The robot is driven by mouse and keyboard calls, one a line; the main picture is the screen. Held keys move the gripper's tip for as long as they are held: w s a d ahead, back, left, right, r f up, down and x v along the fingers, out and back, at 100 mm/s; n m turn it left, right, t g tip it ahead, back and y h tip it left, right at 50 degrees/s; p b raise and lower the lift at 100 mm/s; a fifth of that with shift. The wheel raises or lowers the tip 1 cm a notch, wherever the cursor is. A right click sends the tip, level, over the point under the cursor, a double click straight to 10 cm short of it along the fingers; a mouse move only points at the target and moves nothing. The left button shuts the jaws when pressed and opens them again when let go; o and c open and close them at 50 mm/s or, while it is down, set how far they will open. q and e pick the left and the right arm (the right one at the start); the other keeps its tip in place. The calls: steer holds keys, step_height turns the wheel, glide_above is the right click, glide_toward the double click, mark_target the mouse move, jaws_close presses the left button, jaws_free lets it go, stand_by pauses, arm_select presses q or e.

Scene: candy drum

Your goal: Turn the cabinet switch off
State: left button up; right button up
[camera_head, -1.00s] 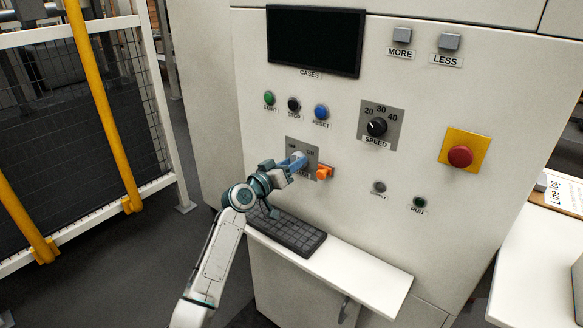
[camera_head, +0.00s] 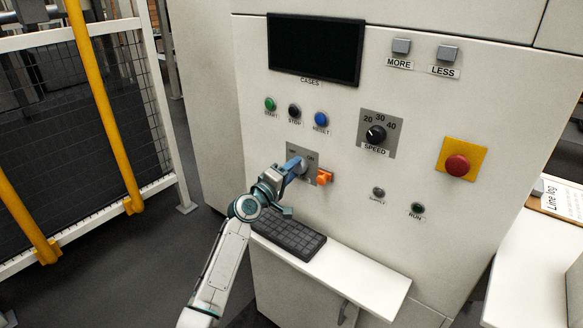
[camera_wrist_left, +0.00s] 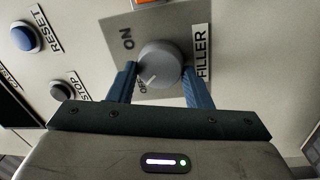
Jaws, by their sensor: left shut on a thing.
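The cabinet switch is a round grey knob (camera_wrist_left: 160,66) on a grey plate (camera_wrist_left: 190,25) labelled FILLER, with ON and OFF marks. In the left wrist view the knob's white line points toward the small OFF mark. My left gripper (camera_head: 295,166) has its blue fingers closed on opposite sides of the knob; the fingers also show in the left wrist view (camera_wrist_left: 160,83). In the head view the fingers hide most of the knob. My right gripper is not in view.
A keyboard (camera_head: 288,236) lies on the shelf below.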

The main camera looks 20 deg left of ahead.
arm_select(q)
steer(key=shift+f+n, duration=0.15)
steer(key=shift+n, duration=0.35)
steer(key=o, duration=1)
steer(key=r+b+v, duration=0.1)
steer(key=v, duration=0.9)
steer(key=shift+s+f+b, duration=0.4)
steer(key=shift+f, duration=0.15)
